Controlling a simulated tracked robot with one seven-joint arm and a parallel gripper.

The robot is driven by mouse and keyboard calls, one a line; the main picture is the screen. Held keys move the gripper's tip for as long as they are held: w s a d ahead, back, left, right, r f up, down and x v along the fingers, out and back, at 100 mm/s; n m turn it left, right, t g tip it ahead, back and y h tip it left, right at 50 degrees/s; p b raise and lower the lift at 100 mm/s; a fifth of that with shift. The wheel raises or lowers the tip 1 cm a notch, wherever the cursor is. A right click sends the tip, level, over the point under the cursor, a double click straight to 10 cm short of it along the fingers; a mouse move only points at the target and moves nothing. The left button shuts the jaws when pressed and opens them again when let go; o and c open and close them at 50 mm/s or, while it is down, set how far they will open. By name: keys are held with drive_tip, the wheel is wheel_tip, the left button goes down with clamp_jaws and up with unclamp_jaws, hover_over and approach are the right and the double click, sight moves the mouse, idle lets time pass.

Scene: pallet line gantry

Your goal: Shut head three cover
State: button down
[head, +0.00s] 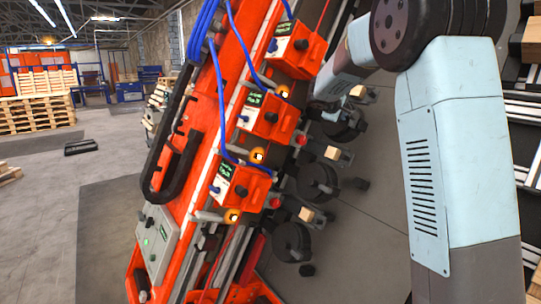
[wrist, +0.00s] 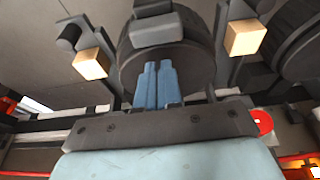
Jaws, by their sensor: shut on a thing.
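A round black cover (wrist: 125,68) with a grey block on its upper part fills the middle of the wrist view. My gripper (wrist: 159,66) has its two blue fingers close together in front of this cover, shut on a part of it that the fingers hide. In the head view my wrist reaches down to the farthest dark round cover (head: 343,126); the fingertips are hard to make out there. Two more round covers, the middle one (head: 318,182) and the nearest one (head: 292,242), hang lower along the red gantry (head: 205,100). The head labels are too small to read.
Red control boxes (head: 264,115) with blue hoses line the gantry. Small wooden blocks (wrist: 246,38) sit on grey brackets either side of the cover, and a red button (wrist: 262,122) is close at the right. Pallets (head: 35,112) stand far left; the left floor is mostly clear.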

drive_tip(key=shift+w+a+f, duration=0.1)
drive_tip(key=shift+w+a, duration=0.15)
drive_tip(key=shift+a, duration=0.05)
drive_tip(key=shift+s+a+r, duration=0.25)
drive_tip(key=shift+s+a, duration=0.05)
drive_tip(key=shift+a, duration=0.15)
idle(0.5)
drive_tip(key=shift+s+a, duration=0.1)
drive_tip(key=shift+a, duration=0.05)
drive_tip(key=shift+a+r, duration=0.1)
drive_tip(key=w+a+v, duration=0.1)
drive_tip(key=v, duration=0.6)
idle(1.2)
drive_tip(key=shift+r, duration=0.1)
